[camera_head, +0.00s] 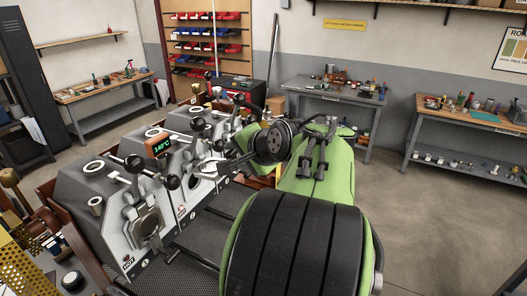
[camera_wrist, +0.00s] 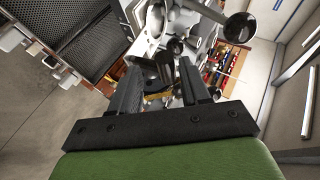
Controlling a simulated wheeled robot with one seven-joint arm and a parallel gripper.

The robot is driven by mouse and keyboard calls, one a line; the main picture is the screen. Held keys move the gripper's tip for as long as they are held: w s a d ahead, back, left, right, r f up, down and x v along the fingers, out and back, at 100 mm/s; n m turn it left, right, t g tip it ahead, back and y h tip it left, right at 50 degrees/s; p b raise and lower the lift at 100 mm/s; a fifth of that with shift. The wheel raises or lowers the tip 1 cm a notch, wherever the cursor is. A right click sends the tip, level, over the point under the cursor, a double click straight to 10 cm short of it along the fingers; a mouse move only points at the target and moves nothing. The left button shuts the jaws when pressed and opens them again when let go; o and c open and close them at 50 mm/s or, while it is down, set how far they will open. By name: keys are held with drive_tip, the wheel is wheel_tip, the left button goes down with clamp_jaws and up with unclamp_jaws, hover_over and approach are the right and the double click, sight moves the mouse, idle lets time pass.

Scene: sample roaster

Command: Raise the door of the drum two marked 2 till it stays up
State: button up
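The grey roaster (camera_head: 95,190) stands at the left in the head view, with several drum units in a row. The nearest unit's front (camera_head: 148,222) bears a small round mark that seems to read 1. The unit behind it, drum two (camera_head: 182,192), has a small mark low on its front; its door is small and partly hidden by levers, and I cannot tell its position. My gripper (camera_wrist: 161,68) is open in the wrist view, its two dark fingers apart, pointing at grey and black roaster parts. I see nothing clearly held.
A display (camera_head: 158,144) reading 140°C sits on the roaster. Black ball-ended levers (camera_head: 172,182) stick out around the drum fronts. A dark perforated tray (camera_head: 215,232) runs below them. Workbenches (camera_head: 330,92) stand along the back wall; the floor at right is clear.

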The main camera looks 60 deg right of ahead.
drive_tip(key=v, duration=1.4)
drive_tip(key=shift+s, duration=0.6)
drive_tip(key=shift+f, duration=0.15)
drive_tip(key=shift+w, duration=0.1)
